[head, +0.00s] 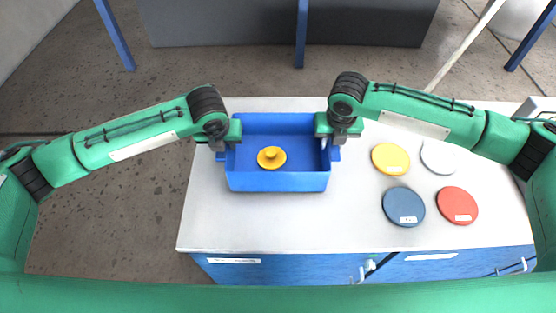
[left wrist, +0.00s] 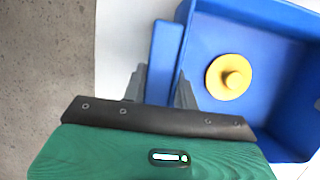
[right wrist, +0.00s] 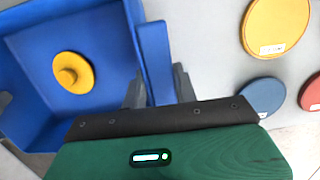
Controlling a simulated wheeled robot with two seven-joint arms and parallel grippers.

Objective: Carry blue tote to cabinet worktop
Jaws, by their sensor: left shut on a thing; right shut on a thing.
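The blue tote (head: 278,181) is over the left part of the white cabinet worktop (head: 270,230) in the head view. I cannot tell whether it rests on the top or hangs just above it. A yellow knobbed disc (head: 271,157) lies inside it. My left gripper (head: 222,150) is shut on the tote's left side handle, which shows between the fingers in the left wrist view (left wrist: 162,60). My right gripper (head: 338,148) is shut on the right side handle, seen in the right wrist view (right wrist: 157,62). The tote looks level.
Right of the tote lie a yellow disc (head: 390,158), a white disc (head: 438,157), a dark blue disc (head: 403,206) and a red disc (head: 457,205). The worktop in front of the tote is clear. Blue drawers (head: 300,270) are below its front edge.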

